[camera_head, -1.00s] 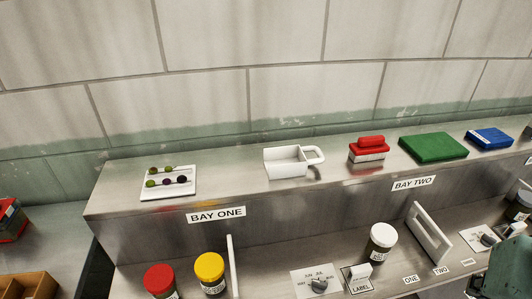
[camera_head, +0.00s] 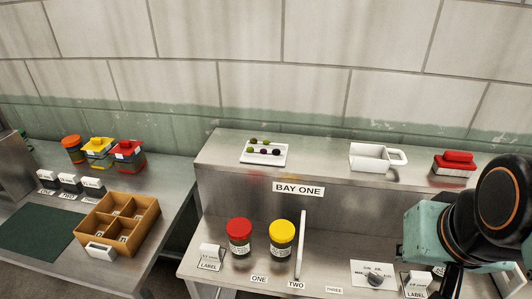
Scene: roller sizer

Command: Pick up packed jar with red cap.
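The jar with the red cap (camera_head: 239,238) stands upright on the lower steel counter below the "BAY ONE" sign, behind the "ONE" tag. It has a dark body with a white label. A similar jar with a yellow cap (camera_head: 282,240) stands just to its right, apart from it. My arm shows at the right edge, well to the right of both jars. My gripper's fingers are not visible.
A white upright divider (camera_head: 301,245) stands right of the yellow-capped jar. A label stand (camera_head: 210,257) is left of the red-capped jar. A dial plate (camera_head: 374,275) lies farther right. The left table holds a wooden compartment box (camera_head: 117,222) and a green mat (camera_head: 42,232).

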